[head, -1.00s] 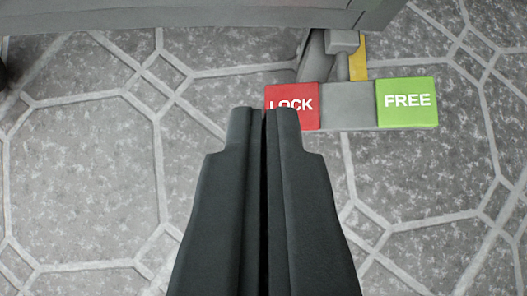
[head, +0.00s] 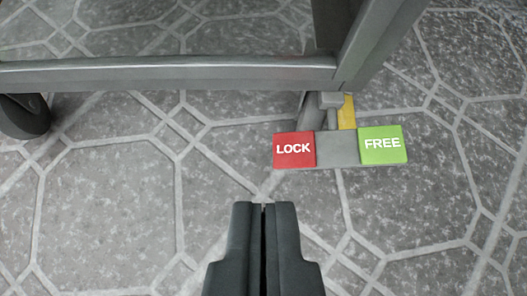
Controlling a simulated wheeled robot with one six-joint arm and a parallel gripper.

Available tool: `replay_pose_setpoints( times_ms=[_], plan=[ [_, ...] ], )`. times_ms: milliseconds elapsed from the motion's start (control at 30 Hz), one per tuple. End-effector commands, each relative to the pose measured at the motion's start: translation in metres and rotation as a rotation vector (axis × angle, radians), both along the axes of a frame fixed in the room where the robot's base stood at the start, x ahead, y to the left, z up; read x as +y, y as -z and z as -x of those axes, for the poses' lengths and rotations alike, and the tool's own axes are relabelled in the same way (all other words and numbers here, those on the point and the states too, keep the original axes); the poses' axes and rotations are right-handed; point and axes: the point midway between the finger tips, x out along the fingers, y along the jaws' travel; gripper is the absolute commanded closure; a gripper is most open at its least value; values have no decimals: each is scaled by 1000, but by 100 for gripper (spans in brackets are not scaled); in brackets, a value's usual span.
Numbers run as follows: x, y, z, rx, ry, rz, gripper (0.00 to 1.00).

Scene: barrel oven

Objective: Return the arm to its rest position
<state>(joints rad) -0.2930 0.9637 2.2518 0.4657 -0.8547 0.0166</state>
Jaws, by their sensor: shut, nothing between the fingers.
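My gripper (head: 264,207) is at the bottom middle of the head view, pointing away from me. Its two dark fingers lie together, with only a thin dark line between them and nothing held. Beyond the fingertips and a little to the right is a pedal bar with a red LOCK pad (head: 294,150) and a green FREE pad (head: 382,146), joined by a grey middle piece (head: 337,149). The fingertips are apart from the pads in the picture. The rest of my arm is not in view.
A grey metal frame (head: 170,72) with a low rail and a corner post (head: 375,40) stands above the pedal. A dark caster wheel (head: 25,116) is at the left. A yellow piece (head: 347,112) sits behind the pedal. The patterned tile floor (head: 110,210) around is clear.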

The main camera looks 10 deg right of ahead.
Motion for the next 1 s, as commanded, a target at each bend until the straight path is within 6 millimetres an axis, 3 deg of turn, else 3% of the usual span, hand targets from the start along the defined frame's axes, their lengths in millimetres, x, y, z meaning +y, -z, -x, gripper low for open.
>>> replay_pose_setpoints(
  times_ms=[167,500,1000],
  plan=[
    [2,-41,-19,-30,-3,-25,100],
    [3,-157,-56,-104,-27,-83,100],
    [-8,-332,-73,-219,-70,-139,100]
  ],
)
